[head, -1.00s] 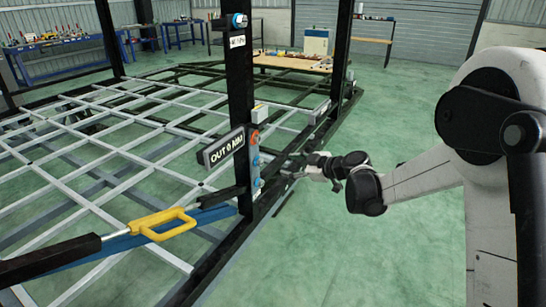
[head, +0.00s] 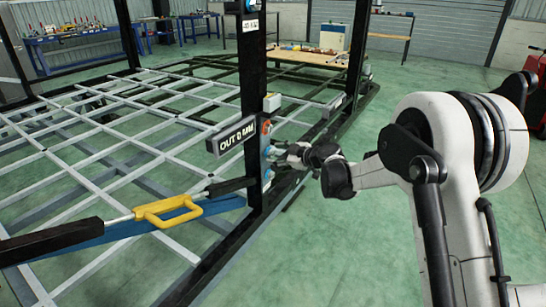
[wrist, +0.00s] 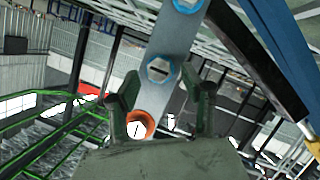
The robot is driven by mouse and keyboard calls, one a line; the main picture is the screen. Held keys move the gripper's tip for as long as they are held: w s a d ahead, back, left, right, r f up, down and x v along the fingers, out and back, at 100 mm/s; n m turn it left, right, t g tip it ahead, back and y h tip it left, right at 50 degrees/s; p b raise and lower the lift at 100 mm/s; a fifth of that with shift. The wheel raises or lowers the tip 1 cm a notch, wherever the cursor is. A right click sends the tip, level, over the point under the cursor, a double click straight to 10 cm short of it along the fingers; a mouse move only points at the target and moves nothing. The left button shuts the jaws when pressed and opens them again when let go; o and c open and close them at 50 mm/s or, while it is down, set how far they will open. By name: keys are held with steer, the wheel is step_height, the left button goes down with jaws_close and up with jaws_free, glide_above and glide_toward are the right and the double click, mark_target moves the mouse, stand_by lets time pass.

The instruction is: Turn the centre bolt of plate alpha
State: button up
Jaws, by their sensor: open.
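A narrow grey plate (head: 266,160) is fixed upright on the black post, with an orange bolt (head: 266,127) near its top and blue bolts below. In the wrist view the plate (wrist: 177,35) runs diagonally. Its middle blue bolt (wrist: 160,70), with a dark slot, lies between the fingertips of my gripper (wrist: 160,80). The orange bolt (wrist: 140,125) shows nearer the palm, and another blue bolt (wrist: 188,5) is cut off at the top. My gripper is open, and contact with the bolt cannot be told. In the head view my gripper (head: 288,153) is at the plate's right side.
A display reading "OUT 0 MM" (head: 231,135) stands left of the plate. A yellow handle (head: 166,210) on a rod lies at lower left. The chassis lattice (head: 120,140) fills the left. Workbenches stand behind.

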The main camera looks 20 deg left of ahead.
steer(key=shift+x, duration=0.95)
jaws_close()
